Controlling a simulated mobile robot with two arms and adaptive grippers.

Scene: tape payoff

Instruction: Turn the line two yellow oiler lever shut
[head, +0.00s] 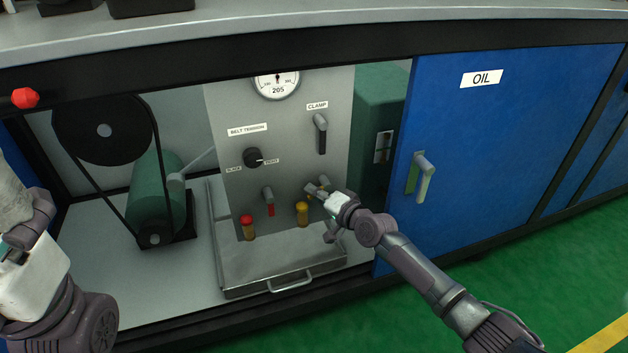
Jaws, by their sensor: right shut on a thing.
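The grey machine panel (225,115) has two small levers low down. The left one is a grey lever with a red mark (270,210) under it, above a red-capped oiler (247,228). To its right is a yellow-capped oiler (302,214). My right gripper (317,189) is just above and right of it, against the panel, shut on what appears to be the yellow oiler's lever. The fingers hide most of that lever, so its angle cannot be made out. My left arm is at the lower left; its fingers do not show.
A metal drip tray (262,282) with a front handle sits below the panel. A clamp lever (321,135), belt tension knob (252,158) and gauge (277,83) are above. A blue OIL door (500,150) stands right. A belt and pulley (103,130) are left.

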